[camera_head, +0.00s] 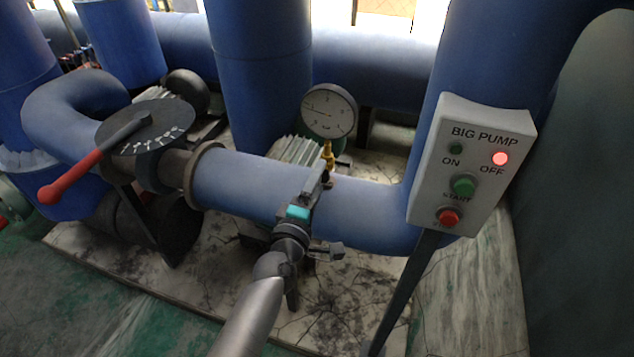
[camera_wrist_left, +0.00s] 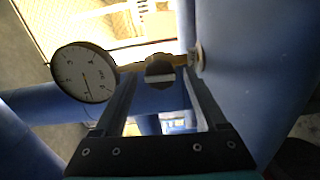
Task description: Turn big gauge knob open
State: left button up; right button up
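The big gauge (camera_head: 328,110) has a round white dial and stands on a brass fitting (camera_head: 328,152) above the blue pipe. It also shows at the left of the left wrist view (camera_wrist_left: 84,72). A small round knob (camera_wrist_left: 160,70) with a pale bar across its face sits on the brass stem beside the dial. My left gripper (camera_head: 326,178) is at the fitting, below the dial. In the left wrist view its two fingers (camera_wrist_left: 160,84) are spread, with the knob between their tips and gaps showing beside it. In the head view the gripper hides the knob. My right gripper is not in view.
A control box (camera_head: 472,165) marked BIG PUMP stands at the right on a post, with its OFF light lit red. A valve with a red lever (camera_head: 75,178) over a dark disc (camera_head: 150,127) is at the left. Large blue pipes (camera_head: 262,80) stand close behind the gauge.

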pick_arm(q)
jog(key=p+v, duration=0.2)
jog(key=v, duration=0.5)
dwell(0.3)
dwell(0.3)
